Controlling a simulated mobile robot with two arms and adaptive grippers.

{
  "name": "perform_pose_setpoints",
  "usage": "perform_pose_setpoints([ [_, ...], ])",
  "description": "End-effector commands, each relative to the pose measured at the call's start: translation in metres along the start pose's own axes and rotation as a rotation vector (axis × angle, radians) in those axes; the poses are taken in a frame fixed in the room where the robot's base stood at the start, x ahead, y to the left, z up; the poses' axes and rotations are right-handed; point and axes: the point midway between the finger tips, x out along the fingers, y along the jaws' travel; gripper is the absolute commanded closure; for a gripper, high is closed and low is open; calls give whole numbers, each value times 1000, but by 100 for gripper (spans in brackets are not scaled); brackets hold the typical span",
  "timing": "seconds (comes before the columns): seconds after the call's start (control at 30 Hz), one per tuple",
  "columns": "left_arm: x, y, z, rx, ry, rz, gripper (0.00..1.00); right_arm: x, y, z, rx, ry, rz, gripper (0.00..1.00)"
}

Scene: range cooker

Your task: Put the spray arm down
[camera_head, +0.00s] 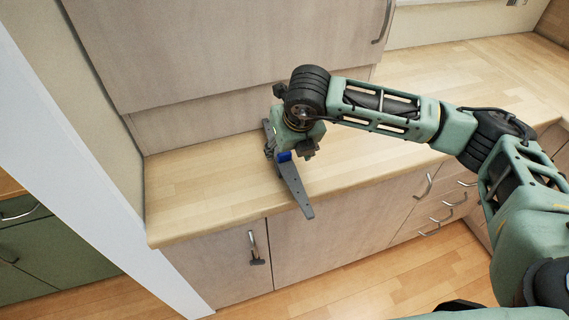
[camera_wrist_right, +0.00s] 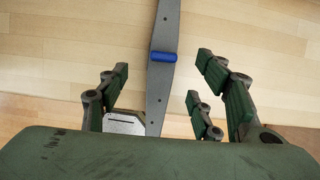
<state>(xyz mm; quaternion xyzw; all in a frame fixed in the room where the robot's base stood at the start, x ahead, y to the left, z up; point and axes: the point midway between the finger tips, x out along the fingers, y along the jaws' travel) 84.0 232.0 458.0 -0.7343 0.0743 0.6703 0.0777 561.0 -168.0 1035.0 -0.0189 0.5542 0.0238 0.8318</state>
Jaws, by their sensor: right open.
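The spray arm (camera_head: 293,183) is a long, flat grey bar with a blue piece at its middle. In the head view it appears to lie on the wooden counter, with its near end reaching past the front edge. My right gripper (camera_head: 296,150) is just above its far half. In the right wrist view the spray arm (camera_wrist_right: 160,85) runs between the spread fingers of my right gripper (camera_wrist_right: 163,78), with gaps on both sides. That gripper is open. Exact contact between bar and counter is hard to tell. My left gripper is not in view.
The counter (camera_head: 200,190) is clear to the left of the spray arm, and its right stretch (camera_head: 460,75) is also bare. A tall cabinet (camera_head: 230,45) stands over its back edge. Below are cabinet doors (camera_head: 340,225) with handles. A white post (camera_head: 85,150) is at left.

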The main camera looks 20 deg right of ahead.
Motion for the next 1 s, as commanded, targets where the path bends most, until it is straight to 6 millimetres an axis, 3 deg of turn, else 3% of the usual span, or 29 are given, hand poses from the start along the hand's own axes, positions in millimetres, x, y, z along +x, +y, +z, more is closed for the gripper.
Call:
perform_pose_setpoints([
  [0.37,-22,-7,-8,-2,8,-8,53,35,-4,2,23,3,-3,41],
  [0.5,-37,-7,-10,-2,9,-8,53,56,-7,3,21,3,-3,41],
  [0.63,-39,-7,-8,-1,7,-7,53,73,-6,2,21,2,-2,41],
  [0.9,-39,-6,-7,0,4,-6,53,79,-7,2,20,0,-2,41],
  [1.0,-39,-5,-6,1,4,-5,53,78,-7,2,20,0,-2,48],
])
